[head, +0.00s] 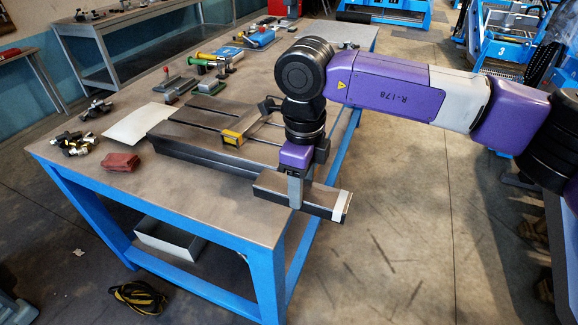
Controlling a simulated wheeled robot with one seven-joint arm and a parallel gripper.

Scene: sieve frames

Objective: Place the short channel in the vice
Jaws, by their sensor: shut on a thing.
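My gripper (296,194) points down near the front right corner of the workbench and is shut on a dark bar with a pale right end, which looks like the short channel (322,201). The channel lies roughly level, and its right end sticks out past the bench edge. Whether it touches the bench is unclear. Left of and behind it is a low dark slotted block, which looks like the vice (192,150), with a yellow-marked piece (232,136) on top. My arm and gripper hide part of its right side.
The blue-legged workbench (225,215) carries a red-brown block (120,162), a white sheet (137,124), small metal fittings (72,143) and several tools (208,88) farther back. A grey bin (170,241) sits on its lower shelf. Open floor lies to the right.

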